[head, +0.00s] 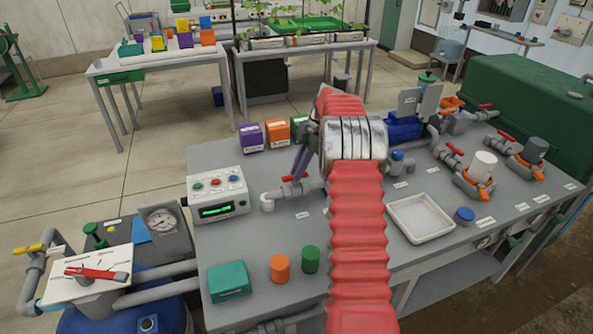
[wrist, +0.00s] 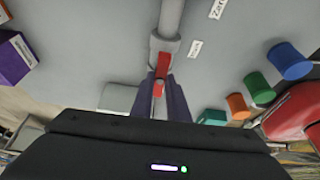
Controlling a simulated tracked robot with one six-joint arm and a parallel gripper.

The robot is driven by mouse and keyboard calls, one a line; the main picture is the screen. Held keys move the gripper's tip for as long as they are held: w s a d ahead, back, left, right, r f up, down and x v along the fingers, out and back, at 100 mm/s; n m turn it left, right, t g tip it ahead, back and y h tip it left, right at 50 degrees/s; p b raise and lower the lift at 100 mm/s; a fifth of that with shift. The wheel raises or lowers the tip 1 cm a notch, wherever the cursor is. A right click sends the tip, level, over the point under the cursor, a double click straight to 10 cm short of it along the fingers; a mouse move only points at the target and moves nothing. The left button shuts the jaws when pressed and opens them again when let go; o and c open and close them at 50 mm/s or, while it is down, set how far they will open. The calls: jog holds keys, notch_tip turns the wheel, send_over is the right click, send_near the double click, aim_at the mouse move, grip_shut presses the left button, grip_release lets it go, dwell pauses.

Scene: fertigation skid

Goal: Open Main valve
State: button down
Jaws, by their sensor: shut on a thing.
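A red valve lever (head: 288,178) sits on a grey pipe (head: 312,187) on the skid bench, right of the control box. My gripper (head: 297,176) reaches down to it from behind the red-sleeved arm. In the wrist view, the lever (wrist: 162,66) lies between the two dark purple fingers of my gripper (wrist: 161,82), which are shut on it. The lever looks roughly in line with the grey pipe (wrist: 171,15) there. A small label (wrist: 195,48) lies beside the valve, too small to read surely. My arm hides part of the pipe in the head view.
The control box (head: 215,195) with a green display stands left of the valve. Purple (head: 251,137) and orange (head: 276,131) boxes stand behind it. Orange (head: 279,268) and green (head: 311,260) cylinders stand in front. A white tray (head: 420,218) and other red-handled valves (head: 455,149) are right of my arm.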

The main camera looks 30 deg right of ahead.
jog(key=shift+w+d, duration=0.15)
jog(key=c, duration=1.7)
grip_release()
jog(key=v, duration=1.3)
jog(key=shift+r, duration=0.3)
